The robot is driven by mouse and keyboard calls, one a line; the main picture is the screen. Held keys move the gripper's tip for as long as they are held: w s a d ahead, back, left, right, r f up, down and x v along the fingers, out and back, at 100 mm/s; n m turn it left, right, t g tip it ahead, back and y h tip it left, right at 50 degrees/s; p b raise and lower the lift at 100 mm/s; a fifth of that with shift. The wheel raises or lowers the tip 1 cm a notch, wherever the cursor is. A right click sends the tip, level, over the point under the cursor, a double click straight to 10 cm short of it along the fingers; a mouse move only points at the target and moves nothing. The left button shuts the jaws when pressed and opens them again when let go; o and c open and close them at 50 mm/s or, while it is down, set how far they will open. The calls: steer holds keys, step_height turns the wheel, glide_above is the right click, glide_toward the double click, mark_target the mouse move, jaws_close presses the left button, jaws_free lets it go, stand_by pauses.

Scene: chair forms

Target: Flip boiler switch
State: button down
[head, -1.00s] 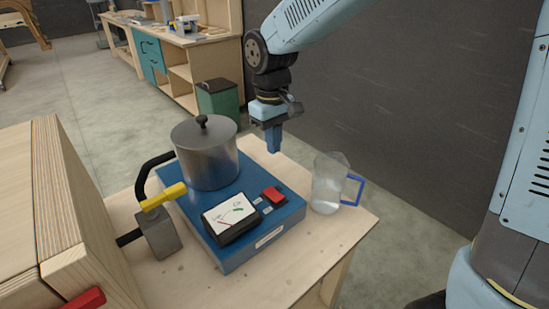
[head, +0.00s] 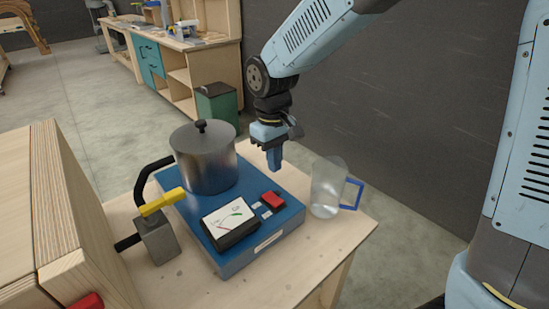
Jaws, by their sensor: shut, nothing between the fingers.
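The boiler is a blue base (head: 233,264) on a wooden table, with a metal pot (head: 205,160) with a black-knobbed lid at its back. A red switch (head: 273,200) sits on the base's right part, beside a white-faced gauge (head: 229,222). My gripper (head: 274,168) points down with its blue fingers together and empty. In the picture it is above and just behind the red switch, apart from it.
A clear jug (head: 328,187) with a blue handle stands to the right of the base, close to my gripper. A yellow-handled valve (head: 161,202) on a black pipe is at the left. A large wooden box (head: 75,215) stands at the left front.

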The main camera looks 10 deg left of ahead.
mark_target(273, 200)
steer(key=f, duration=1)
steer(key=shift+s+d+f, duration=0.15)
steer(key=shift+d+f, duration=0.05)
steer(key=shift+f, duration=0.05)
steer(key=shift+f, duration=0.1)
steer(key=shift+s+d+f, duration=0.3)
steer(key=shift+s+f, duration=0.05)
steer(key=shift+f, duration=0.05)
steer(key=shift+a, duration=0.1)
steer(key=shift+w+a+r, duration=0.3)
steer(key=shift+w+a, duration=0.2)
steer(key=shift+a, duration=0.1)
